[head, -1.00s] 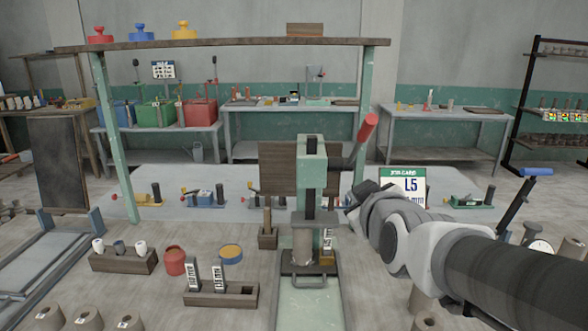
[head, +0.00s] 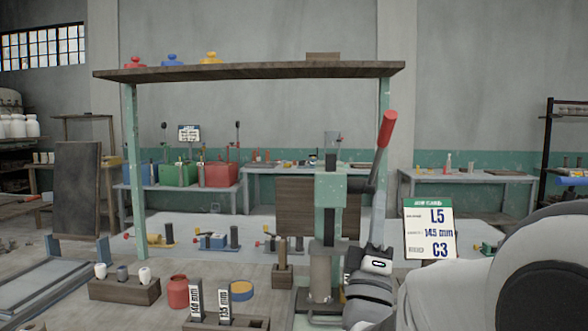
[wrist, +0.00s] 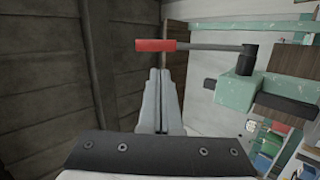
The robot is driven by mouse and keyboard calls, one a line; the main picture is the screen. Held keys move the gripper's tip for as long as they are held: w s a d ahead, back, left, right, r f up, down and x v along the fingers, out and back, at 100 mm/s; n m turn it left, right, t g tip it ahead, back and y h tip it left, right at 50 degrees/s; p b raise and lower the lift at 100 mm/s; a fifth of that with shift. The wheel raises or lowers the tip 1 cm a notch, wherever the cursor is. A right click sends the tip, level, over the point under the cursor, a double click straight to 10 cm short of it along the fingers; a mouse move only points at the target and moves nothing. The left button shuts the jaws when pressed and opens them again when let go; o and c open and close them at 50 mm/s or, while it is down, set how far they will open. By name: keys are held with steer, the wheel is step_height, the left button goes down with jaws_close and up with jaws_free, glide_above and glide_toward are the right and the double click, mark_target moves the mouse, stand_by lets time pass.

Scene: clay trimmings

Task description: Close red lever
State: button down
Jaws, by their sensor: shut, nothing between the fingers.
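A green press (head: 330,188) stands on the bench. Its lever has a red grip (head: 387,128) on a dark rod and points up and right. In the wrist view the red grip (wrist: 155,45) lies across the picture, just beyond my fingertips, with its rod running right to the press's green head (wrist: 237,88). My gripper (head: 380,165) points up beside the lever, fingers together and empty; its shut fingers (wrist: 158,73) show clearly in the wrist view. I cannot tell whether the tips touch the lever.
A wooden shelf (head: 250,70) spans above on green posts. A job card (head: 430,230) stands right of the press. Wooden racks (head: 125,290), a red jar (head: 178,291) and small clamps (head: 217,241) lie left. A red box with an upright lever (head: 222,173) stands on the back table.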

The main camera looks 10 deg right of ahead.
steer(key=h, duration=0.1)
glide_toward(383, 126)
steer(key=w+d+r, duration=0.2)
steer(key=w, duration=0.1)
steer(key=w+d+r, duration=0.1)
steer(key=shift+w+d+r, duration=0.25)
steer(key=shift+p, duration=0.3)
steer(key=w+r+p, duration=0.1)
steer(key=p, duration=0.1)
steer(key=w+r+n+g+y+p, duration=0.1)
steer(key=r+p, duration=0.1)
steer(key=w+r+y+p, duration=0.1)
steer(key=r+p, duration=0.1)
steer(key=p, duration=0.1)
steer(key=shift+w+d+r, duration=0.1)
steer(key=shift+d, duration=0.2)
steer(key=w+r+g+p, duration=0.1)
steer(key=p, duration=0.1)
steer(key=w+r+n+y+p, duration=0.1)
steer(key=p, duration=0.1)
steer(key=shift+w+d+r+g+p, duration=0.1)
steer(key=shift+w+d+g+p, duration=0.2)
steer(key=shift+w+g, duration=0.1)
steer(key=shift+r, duration=0.25)
